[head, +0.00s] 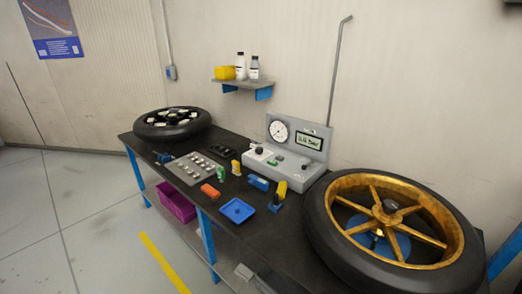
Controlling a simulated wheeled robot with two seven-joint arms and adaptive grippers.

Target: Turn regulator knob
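A grey regulator console (292,178) stands at the back of the dark workbench, right of the middle of the head view. Its upright panel carries a round white dial gauge (279,131) and a small digital display (309,141); the display's text is too small to read surely. A small dark knob (259,150) sits on the left of the console's lower face. A small green part (279,158) is beside it. I cannot tell which control is the regulator knob or how it is turned. Neither gripper is in view.
A gold-rimmed wheel (453,212) lies at the bench's right end, close to the console. Another tyre (148,130) lies at the left end. A grey tray (193,168), a blue tray (237,210) and small coloured parts lie between. A wall shelf (231,83) holds bottles.

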